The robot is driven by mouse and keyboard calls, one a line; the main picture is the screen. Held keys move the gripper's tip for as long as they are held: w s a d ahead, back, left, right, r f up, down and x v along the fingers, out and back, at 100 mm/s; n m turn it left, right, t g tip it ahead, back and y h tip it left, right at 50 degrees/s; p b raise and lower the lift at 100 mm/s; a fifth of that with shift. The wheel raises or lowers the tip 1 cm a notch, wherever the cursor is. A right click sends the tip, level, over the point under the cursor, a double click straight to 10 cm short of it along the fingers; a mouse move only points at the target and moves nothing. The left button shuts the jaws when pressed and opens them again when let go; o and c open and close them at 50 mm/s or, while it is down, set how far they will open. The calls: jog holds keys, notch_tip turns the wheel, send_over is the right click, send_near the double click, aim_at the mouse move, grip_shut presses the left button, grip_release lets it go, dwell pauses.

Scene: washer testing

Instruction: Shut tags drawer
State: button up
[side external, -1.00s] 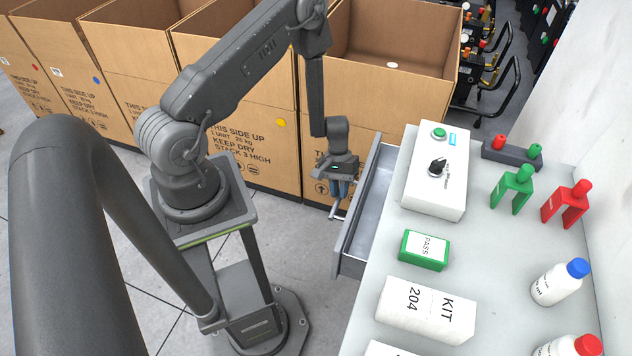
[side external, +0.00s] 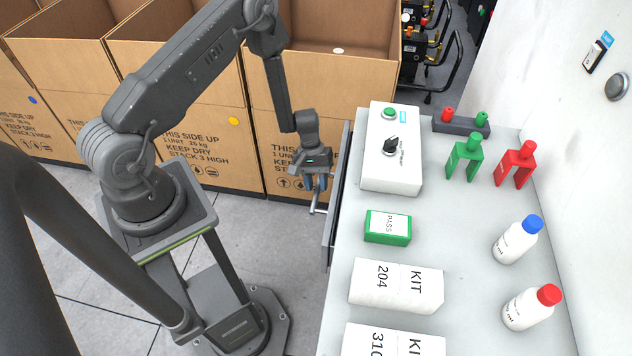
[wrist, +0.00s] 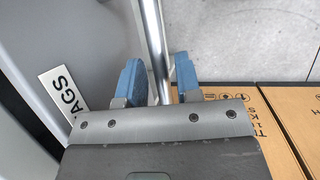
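The tags drawer (side external: 331,225) is at the left edge of the grey bench, and only a thin dark strip shows between its front panel and the bench. Its label, ending in "AGS" (wrist: 64,93), shows in the wrist view. A metal bar handle (wrist: 152,45) runs along the drawer front. My gripper (side external: 317,184) is at the handle, pointing down. In the wrist view my gripper's blue fingers (wrist: 159,82) stand apart, one on each side of the bar, with a visible gap on the right.
On the bench (side external: 455,260) stand a white control box (side external: 392,150), a green PASS box (side external: 387,227), white kit boxes (side external: 396,287), bottles (side external: 517,240), and green and red clips. Cardboard boxes (side external: 200,140) line the floor behind my arm.

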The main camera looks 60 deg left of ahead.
jog(key=shift+o, duration=0.7)
jog(key=v, duration=1.3)
jog(key=shift+r, duration=0.4)
jog(key=shift+a, duration=0.1)
jog(key=shift+s+a+f, duration=0.1)
jog(key=shift+f, duration=0.2)
jog(key=shift+c, duration=1.2)
jog(key=a+f+n+t+h, duration=0.1)
jog(key=f+n+h, duration=0.1)
jog(key=n, duration=0.1)
jog(key=a+f+n+t+h, duration=0.1)
jog(key=f+n+h, duration=0.1)
jog(key=n+h, duration=0.1)
jog(key=a+f+n+t+h, duration=0.1)
jog(key=f+n+t+h, duration=0.1)
jog(key=f+n, duration=0.1)
jog(key=shift+a+h, duration=0.25)
jog(key=shift+h, duration=0.05)
grip_shut()
jog(key=a+f+n+t, duration=0.5)
jog(key=a+n+t, duration=0.2)
jog(key=n+t, duration=0.25)
jog(key=x, duration=1.3)
jog(key=shift+r+t, duration=0.35)
jog(key=shift+t, duration=0.1)
